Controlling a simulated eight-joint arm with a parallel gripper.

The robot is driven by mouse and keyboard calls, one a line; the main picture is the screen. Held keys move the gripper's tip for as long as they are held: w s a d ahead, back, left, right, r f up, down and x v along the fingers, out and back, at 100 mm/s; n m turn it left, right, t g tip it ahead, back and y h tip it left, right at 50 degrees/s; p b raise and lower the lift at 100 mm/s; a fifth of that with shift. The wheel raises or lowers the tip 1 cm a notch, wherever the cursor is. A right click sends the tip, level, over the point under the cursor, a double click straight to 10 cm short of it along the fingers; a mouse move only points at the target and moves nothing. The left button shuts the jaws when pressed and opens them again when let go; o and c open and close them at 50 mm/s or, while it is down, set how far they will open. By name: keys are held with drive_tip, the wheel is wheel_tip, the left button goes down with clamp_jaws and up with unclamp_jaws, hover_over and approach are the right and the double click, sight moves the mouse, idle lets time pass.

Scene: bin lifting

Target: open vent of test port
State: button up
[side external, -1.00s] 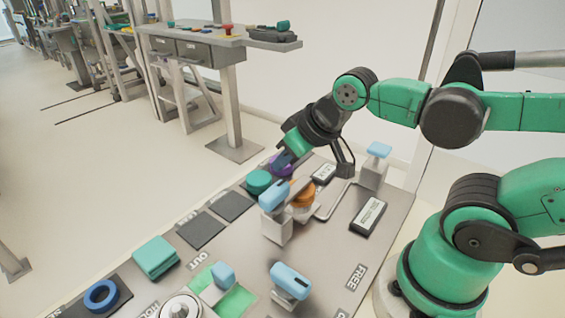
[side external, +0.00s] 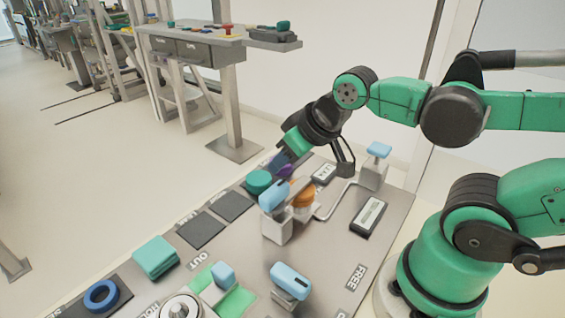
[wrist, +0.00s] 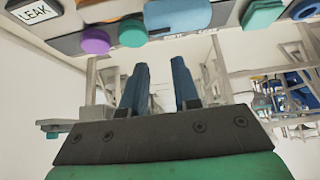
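My gripper (side external: 277,163) hangs over the far end of the grey panel, close to a purple knob (side external: 286,171) and a teal knob (side external: 258,181). In the wrist view its two dark blue fingers (wrist: 159,80) stand apart with nothing between them. A grey block with a blue lever (side external: 273,194) stands in front of an orange knob (side external: 302,192). A post with a light blue handle (side external: 378,150) stands at the panel's far right, joined to a bent pipe (side external: 333,203). I cannot tell which part is the vent.
A LEAK label (wrist: 32,12) shows in the wrist view. The panel (side external: 225,250) also holds a black display (side external: 369,215), a blue handle (side external: 291,280), a teal block (side external: 156,257) and a blue ring (side external: 101,295). A grey workbench (side external: 190,38) stands behind, across clear floor.

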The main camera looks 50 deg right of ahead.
drive_tip(key=o, duration=0.3)
drive_tip(key=shift+r, duration=0.35)
drive_tip(key=shift+o, duration=0.7)
wheel_tip(320, 180, up, 5)
drive_tip(key=shift+f, duration=0.2)
drive_tip(key=g, duration=0.7)
hover_over(289, 274)
wheel_tip(289, 274, down, 8)
drive_tip(key=shift+r, duration=0.1)
drive_tip(key=shift+f, duration=3.4)
clamp_jaws()
